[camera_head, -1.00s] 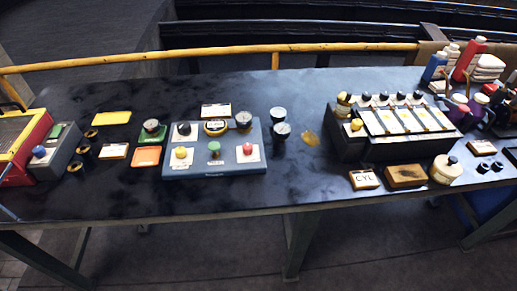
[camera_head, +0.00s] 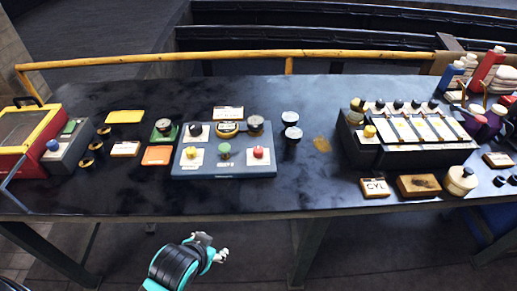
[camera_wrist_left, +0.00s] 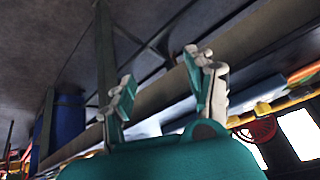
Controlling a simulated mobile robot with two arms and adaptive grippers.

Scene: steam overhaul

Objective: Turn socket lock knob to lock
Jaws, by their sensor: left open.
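I cannot tell for sure which knob is the socket lock knob. A grey box (camera_head: 68,150) with a blue knob (camera_head: 53,145) and a green patch on top stands at the left of the bench. A blue-grey panel (camera_head: 190,170) in the middle carries a black knob (camera_head: 195,129) and yellow, green and red knobs. My left gripper (camera_head: 212,247) is open and empty, low in front of the bench edge and apart from every knob. Its two spread fingers (camera_wrist_left: 160,75) also show in the left wrist view, with nothing between them. My right gripper is out of view.
A red and yellow case (camera_head: 43,112) stands at the bench's left end. A black rack (camera_head: 425,158) with white plates and bottles are at the right. A yellow rail (camera_head: 240,54) runs behind the bench (camera_head: 290,205). The bench's front strip is mostly clear left of centre.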

